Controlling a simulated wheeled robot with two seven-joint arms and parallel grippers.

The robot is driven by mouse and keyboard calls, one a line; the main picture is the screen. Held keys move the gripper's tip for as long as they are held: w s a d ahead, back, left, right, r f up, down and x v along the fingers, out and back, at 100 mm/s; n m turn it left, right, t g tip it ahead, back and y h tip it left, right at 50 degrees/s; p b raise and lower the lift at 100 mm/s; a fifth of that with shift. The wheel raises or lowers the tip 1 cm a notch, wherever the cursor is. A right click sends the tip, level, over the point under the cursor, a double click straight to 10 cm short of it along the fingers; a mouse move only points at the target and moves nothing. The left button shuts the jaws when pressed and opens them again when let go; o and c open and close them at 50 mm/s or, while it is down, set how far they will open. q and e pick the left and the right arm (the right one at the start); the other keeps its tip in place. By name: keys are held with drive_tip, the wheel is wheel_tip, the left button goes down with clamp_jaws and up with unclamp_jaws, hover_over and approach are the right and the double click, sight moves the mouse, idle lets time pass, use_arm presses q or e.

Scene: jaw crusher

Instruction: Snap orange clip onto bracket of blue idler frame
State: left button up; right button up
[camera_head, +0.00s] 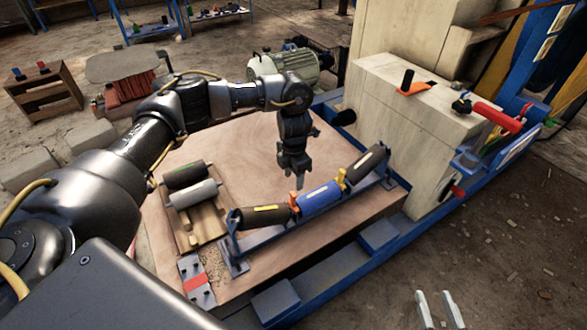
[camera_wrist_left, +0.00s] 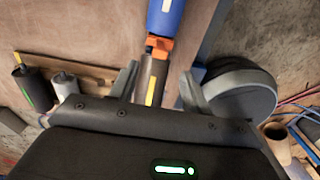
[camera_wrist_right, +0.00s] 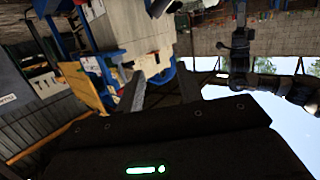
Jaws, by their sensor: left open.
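The blue idler frame (camera_head: 290,232) lies across the wooden table and carries a blue roller (camera_head: 319,197) between two dark rollers. One orange clip (camera_head: 294,204) is at the joint left of the blue roller; it also shows in the left wrist view (camera_wrist_left: 158,43). A second orange-yellow clip (camera_head: 342,179) stands at the joint right of it. My left gripper (camera_head: 298,184) points down above the table, near the blue roller. In the left wrist view its open fingers (camera_wrist_left: 158,88) appear either side of a dark roller, apart from it. My right gripper (camera_head: 438,312) is open and empty, low at right.
Two loose rollers (camera_head: 193,193) lie on a wooden pallet left of the frame. The pale crusher body (camera_head: 420,130) stands behind, with an orange piece (camera_head: 416,88) and a red-handled tool (camera_head: 497,116) on top. A motor (camera_head: 290,65) is at the back.

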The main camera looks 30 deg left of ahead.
drive_tip(key=shift+s+d+f+g+h, duration=0.1)
drive_tip(key=shift+d+f+g+h, duration=0.2)
drive_tip(key=shift+f, duration=0.15)
drive_tip(key=shift+s+d+f+g+h, duration=0.1)
drive_tip(key=shift+d+f+g+h, duration=0.15)
drive_tip(key=shift+f, duration=0.2)
